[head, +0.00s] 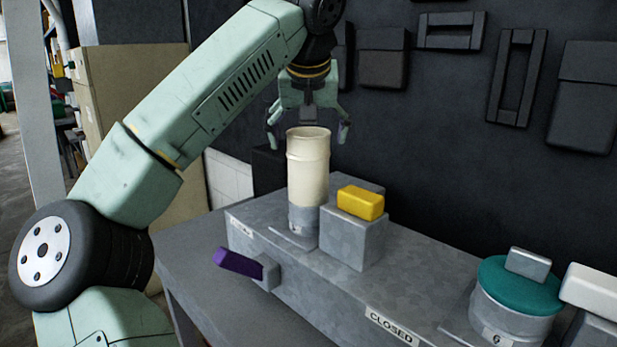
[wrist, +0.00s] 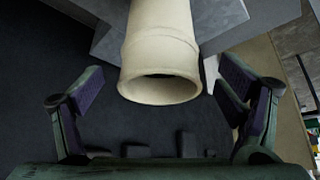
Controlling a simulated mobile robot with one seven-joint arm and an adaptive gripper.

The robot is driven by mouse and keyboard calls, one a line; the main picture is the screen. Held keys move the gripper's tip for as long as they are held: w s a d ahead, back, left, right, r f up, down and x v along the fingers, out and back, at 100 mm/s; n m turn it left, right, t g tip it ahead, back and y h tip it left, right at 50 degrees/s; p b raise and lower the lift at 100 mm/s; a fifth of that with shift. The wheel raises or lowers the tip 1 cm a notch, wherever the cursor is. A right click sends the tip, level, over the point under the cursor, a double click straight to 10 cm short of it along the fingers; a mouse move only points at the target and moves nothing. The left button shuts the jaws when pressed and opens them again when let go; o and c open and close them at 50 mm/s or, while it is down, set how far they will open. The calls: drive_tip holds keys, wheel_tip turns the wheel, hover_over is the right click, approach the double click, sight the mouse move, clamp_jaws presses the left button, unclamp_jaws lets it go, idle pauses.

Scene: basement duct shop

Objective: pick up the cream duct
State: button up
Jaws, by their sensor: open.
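The cream duct (head: 308,172) is an upright tube standing on a grey collar (head: 303,219) on the grey metal bench unit. My gripper (head: 307,137) is at the top of the duct, behind its rim in the head view, with its fingers apart to either side. In the wrist view the duct (wrist: 160,52) reaches down from the top with its open end facing me. My gripper's fingers (wrist: 152,110) are wide apart there, with the duct's mouth between and beyond them and a gap on both sides. The gripper is open and holds nothing.
A yellow block (head: 360,203) sits on a grey box (head: 352,238) close right of the duct. A purple handle (head: 239,262) juts from the unit's front. A teal-lidded round port (head: 519,286) stands at the right. Dark panels (head: 382,57) hang on the wall behind.

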sight(308, 175)
drive_tip(key=p+x, duration=0.1)
drive_tip(key=x, duration=0.4)
drive_tip(key=shift+f+p, duration=0.15)
drive_tip(key=shift+p, duration=0.15)
drive_tip(key=shift+c, duration=0.2)
drive_tip(key=c, duration=1.8)
